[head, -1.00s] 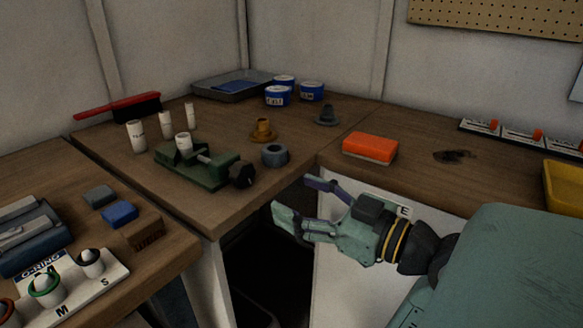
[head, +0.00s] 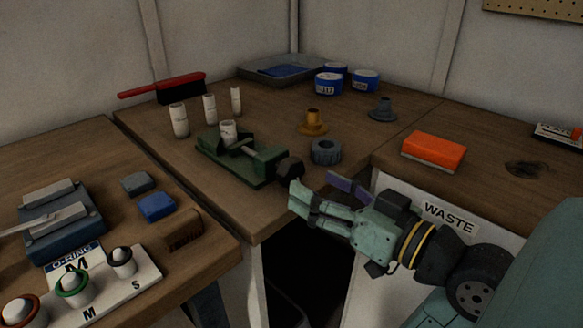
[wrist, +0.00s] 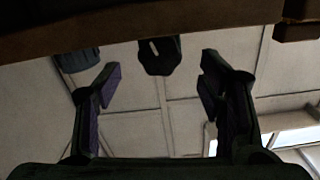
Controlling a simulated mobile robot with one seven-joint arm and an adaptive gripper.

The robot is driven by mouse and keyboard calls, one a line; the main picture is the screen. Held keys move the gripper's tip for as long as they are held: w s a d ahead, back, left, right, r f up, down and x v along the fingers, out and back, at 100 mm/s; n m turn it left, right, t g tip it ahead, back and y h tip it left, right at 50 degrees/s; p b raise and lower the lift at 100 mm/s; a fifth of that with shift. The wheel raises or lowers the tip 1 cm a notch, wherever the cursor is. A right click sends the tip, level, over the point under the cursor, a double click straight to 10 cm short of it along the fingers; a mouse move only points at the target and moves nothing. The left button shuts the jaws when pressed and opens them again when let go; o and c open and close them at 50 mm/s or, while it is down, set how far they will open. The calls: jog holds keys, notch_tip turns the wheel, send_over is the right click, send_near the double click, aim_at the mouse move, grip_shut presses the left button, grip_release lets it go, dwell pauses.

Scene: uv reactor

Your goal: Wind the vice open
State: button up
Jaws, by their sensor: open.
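The green vice (head: 228,160) lies on the corner bench, with a white sleeve (head: 228,131) standing in its jaws. Its dark knob (head: 290,169) points to the front right, on the end of a pale screw (head: 262,150). My gripper (head: 322,188) is open and empty, just right of and in front of the knob, apart from it. In the wrist view the dark knob (wrist: 159,55) with a pale mark shows between and beyond my two open fingertips (wrist: 158,80).
A grey ribbed ring (head: 326,151) stands close right of the knob. An orange flange (head: 313,123), an orange sponge (head: 433,151) and several white sleeves are nearby. The bench edge runs just under the knob.

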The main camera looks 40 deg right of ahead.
aim_at(296, 176)
jog(key=w, duration=0.6)
jog(key=shift+w+a+p, duration=0.25)
jog(key=shift+p, duration=0.1)
jog(key=c, duration=1.2)
jog(key=shift+f+n+b, duration=0.2)
jog(key=shift+n+b, duration=0.1)
jog(key=shift+b, duration=0.2)
jog(key=shift+r+n+b, duration=0.1)
jog(key=shift+n+b, duration=0.4)
jog(key=shift+r, duration=0.1)
jog(key=o, duration=1.2)
